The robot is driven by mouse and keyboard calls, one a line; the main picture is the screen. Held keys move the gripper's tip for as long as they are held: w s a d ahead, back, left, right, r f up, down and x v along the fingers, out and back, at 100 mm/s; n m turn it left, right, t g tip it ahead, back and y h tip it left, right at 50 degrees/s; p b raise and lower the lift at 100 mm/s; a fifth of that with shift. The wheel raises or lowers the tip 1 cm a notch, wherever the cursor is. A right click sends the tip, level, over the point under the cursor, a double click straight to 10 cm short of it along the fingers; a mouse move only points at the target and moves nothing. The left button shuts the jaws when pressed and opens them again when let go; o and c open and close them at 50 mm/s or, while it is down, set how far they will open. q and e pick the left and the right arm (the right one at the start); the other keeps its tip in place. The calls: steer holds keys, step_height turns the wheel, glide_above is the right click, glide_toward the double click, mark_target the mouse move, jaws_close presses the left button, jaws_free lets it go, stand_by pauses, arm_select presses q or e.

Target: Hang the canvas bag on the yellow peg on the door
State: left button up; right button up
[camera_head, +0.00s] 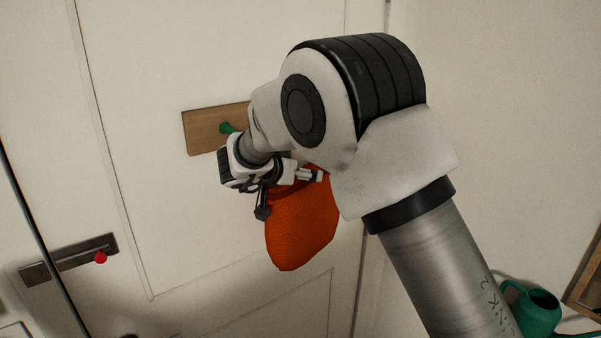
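An orange-red bag (300,233) hangs in front of the white door, below and partly behind my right gripper (291,194). Its top edge and any strap are hidden by the gripper and arm, so I cannot tell whether the gripper holds it or a peg bears it. A wooden peg board (203,131) is fixed on the door (190,230). A green peg (227,128) sticks out of it at the left of my wrist. My arm covers the board's right part, and no yellow peg shows. My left gripper is not in view.
A green watering can (535,309) stands at the lower right, beside a wooden edge (587,285). The door left of the bag is clear.

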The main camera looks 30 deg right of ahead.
steer(key=shift+a, duration=0.1)
steer(key=v, duration=0.5)
steer(key=shift+r, duration=0.2)
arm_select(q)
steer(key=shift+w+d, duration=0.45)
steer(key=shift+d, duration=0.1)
